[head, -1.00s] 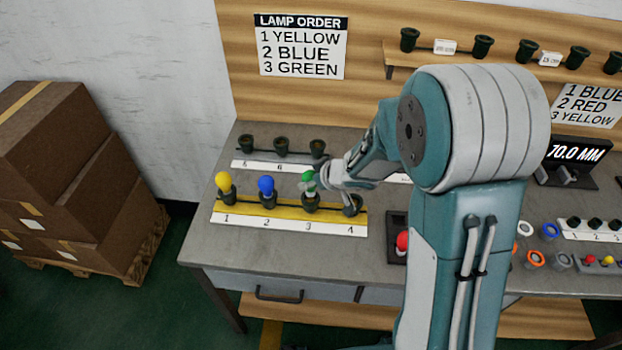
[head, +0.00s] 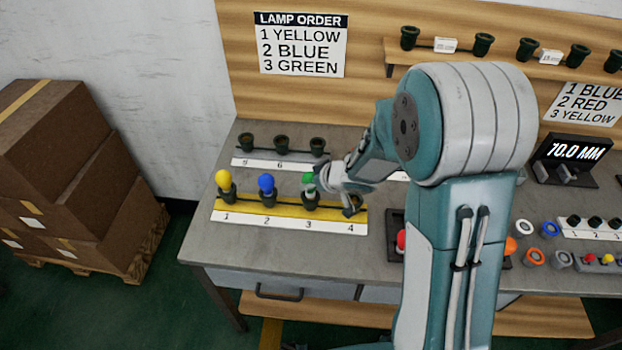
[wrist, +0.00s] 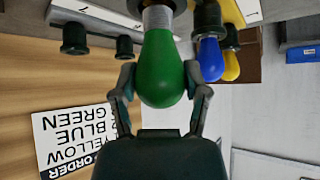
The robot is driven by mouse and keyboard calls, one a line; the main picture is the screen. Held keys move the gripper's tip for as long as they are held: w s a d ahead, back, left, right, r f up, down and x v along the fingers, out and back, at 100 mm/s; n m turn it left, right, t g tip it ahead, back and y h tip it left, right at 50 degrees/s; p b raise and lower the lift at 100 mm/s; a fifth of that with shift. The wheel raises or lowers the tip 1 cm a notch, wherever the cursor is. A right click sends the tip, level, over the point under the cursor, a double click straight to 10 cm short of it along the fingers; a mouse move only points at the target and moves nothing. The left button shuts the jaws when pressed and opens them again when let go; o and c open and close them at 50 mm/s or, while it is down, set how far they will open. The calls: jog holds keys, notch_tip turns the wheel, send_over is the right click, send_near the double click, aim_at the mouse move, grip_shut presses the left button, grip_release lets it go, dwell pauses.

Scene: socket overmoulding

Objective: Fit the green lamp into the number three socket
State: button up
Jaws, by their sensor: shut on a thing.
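The green lamp (wrist: 161,68) is held between the two fingers of my gripper (wrist: 161,88) in the wrist view. Its threaded metal base points at the dark number three socket (wrist: 152,4), with some thread still showing outside the mouth. In the head view the green lamp (head: 307,178) is over the number three socket (head: 311,201), partly hidden by my gripper (head: 313,181). How deep the base sits cannot be told.
A yellow lamp (head: 223,178) stands in socket one and a blue lamp (head: 266,184) in socket two of the yellow strip (head: 247,212). Socket four (head: 352,205) is close beside my gripper. Several empty sockets (head: 281,145) stand behind. The lamp order sign (head: 302,46) lists green third.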

jog(key=shift+f, duration=0.55)
jog(key=o, duration=1.1)
jog(key=shift+r, duration=0.1)
jog(key=v, duration=1.1)
jog(key=shift+s+d+r, duration=0.15)
jog(key=shift+s+r, duration=0.1)
